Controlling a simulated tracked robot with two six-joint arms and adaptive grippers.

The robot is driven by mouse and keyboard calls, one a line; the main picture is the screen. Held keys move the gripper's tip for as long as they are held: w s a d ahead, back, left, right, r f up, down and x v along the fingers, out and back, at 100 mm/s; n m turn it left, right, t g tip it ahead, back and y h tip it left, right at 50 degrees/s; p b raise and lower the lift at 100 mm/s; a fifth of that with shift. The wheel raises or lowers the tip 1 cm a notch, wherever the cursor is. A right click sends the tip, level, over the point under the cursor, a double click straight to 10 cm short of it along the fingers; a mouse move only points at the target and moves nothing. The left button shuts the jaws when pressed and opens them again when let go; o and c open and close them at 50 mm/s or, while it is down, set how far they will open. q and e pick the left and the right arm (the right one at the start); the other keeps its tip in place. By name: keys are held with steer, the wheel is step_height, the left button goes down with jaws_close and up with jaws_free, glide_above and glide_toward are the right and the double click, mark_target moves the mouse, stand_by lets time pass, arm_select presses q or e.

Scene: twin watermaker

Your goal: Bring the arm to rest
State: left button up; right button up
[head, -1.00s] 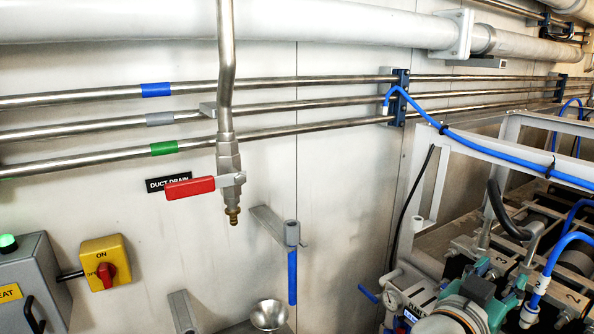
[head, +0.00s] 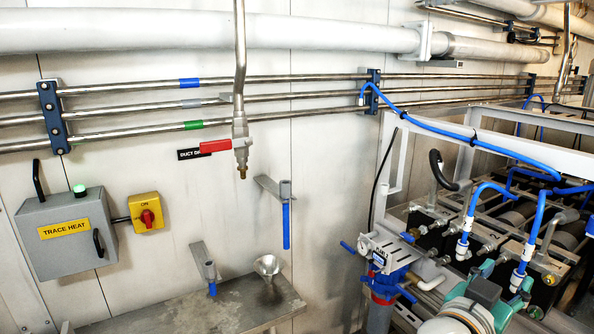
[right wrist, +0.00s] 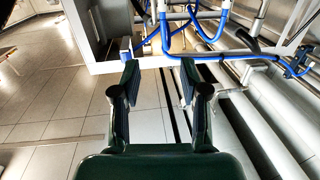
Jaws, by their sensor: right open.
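My right gripper (right wrist: 159,76) shows in the right wrist view with its two dark fingers apart and nothing between them. Behind the fingertips are a pale frame beam (right wrist: 170,60) and blue hoses (right wrist: 222,20); I cannot tell the distance to them. My left gripper shows in no view.
The head view shows a trace heat box (head: 70,235), a yellow switch (head: 146,212), a red-handled drain valve (head: 216,146), a funnel (head: 268,265) above a metal bench (head: 190,306), and pump equipment at right. Tiled floor (right wrist: 45,125) lies open at left in the wrist view.

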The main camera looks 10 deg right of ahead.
steer(key=w+a+f+n+t+y, duration=0.2)
steer(key=w+a+f+n+y, duration=0.1)
steer(key=w+f, duration=0.35)
steer(key=w+a+f+n+t+y, duration=0.3)
steer(key=w+a+f+y, duration=0.15)
steer(key=f, duration=0.35)
steer(key=a+f+n+g+y, duration=0.1)
steer(key=a+f+n+y, duration=0.15)
steer(key=f, duration=0.65)
steer(key=a+f+n+g+y, duration=0.1)
steer(key=a+f+y, duration=0.2)
steer(key=f, duration=0.5)
steer(key=s+a+f+g+y, duration=0.25)
steer(key=s+f, duration=0.25)
steer(key=f, duration=0.3)
steer(key=s+a+f+g+y, duration=0.2)
steer(key=s+a+f+g, duration=0.1)
steer(key=s+f, duration=0.3)
steer(key=s+a+f+g+y, duration=0.2)
steer(key=s+a+f+g, duration=0.2)
steer(key=s+f, duration=0.4)
steer(key=s+g, duration=0.1)
steer(key=s, duration=0.3)
steer(key=shift+a, duration=0.2)
steer(key=shift+w+f+n+g, duration=0.1)
steer(key=shift+f+n+g, duration=0.05)
steer(key=shift+n+g, duration=0.1)
